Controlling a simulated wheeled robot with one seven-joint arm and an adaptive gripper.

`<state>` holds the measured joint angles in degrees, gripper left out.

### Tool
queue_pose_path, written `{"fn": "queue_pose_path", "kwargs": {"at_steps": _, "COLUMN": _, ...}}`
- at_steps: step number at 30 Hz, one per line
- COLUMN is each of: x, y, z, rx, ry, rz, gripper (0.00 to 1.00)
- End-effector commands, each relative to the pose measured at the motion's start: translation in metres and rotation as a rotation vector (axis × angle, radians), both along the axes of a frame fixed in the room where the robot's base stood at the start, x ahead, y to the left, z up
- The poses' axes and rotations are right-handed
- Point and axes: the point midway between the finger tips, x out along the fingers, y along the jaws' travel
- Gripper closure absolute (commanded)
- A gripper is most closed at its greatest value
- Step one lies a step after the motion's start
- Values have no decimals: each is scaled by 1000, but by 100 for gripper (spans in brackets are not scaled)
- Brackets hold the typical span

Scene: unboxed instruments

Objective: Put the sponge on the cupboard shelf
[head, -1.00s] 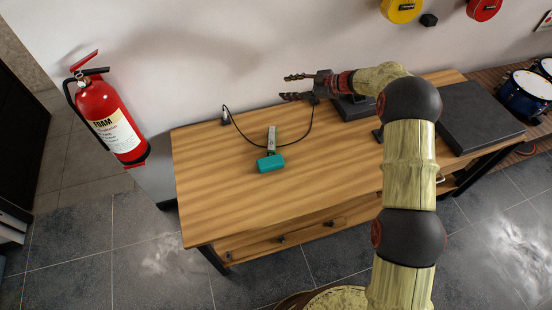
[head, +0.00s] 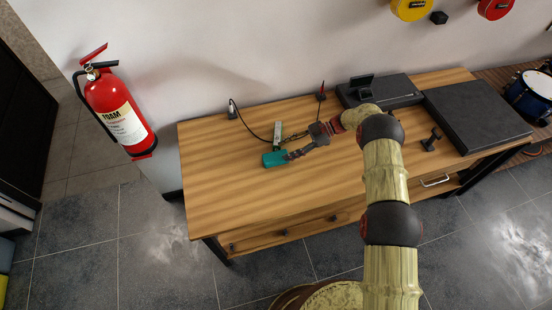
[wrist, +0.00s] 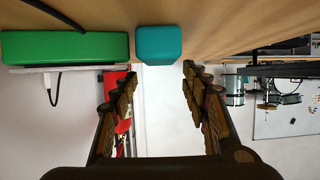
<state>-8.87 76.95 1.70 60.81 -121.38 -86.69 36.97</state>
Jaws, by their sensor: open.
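The sponge appears to be the teal block (head: 270,160) lying on the wooden table, left of its middle. It also shows in the wrist view (wrist: 158,44), beyond and between my fingertips. My gripper (head: 287,147) is open, low over the table just right of the block. In the wrist view my open fingers (wrist: 158,78) have nothing between them, and the block looks a little beyond the tips. Whether a finger touches it I cannot tell. No cupboard shelf can be made out.
A slim pale-and-green item (head: 277,131) stands or lies right behind the block; it appears as a long green box (wrist: 62,47) beside it in the wrist view. A black cable (head: 252,132) runs behind. Black cases (head: 478,118) fill the table's right side. A fire extinguisher (head: 117,108) is left.

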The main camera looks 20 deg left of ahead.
Motion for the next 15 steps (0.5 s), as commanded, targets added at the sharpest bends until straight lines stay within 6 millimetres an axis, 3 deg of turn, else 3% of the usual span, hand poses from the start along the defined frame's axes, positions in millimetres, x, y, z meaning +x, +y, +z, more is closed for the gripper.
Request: {"fn": "queue_pose_path", "kwargs": {"at_steps": 15, "x": -27, "y": 43, "z": -24, "rx": 0, "ry": 0, "rz": 1, "gripper": 54}}
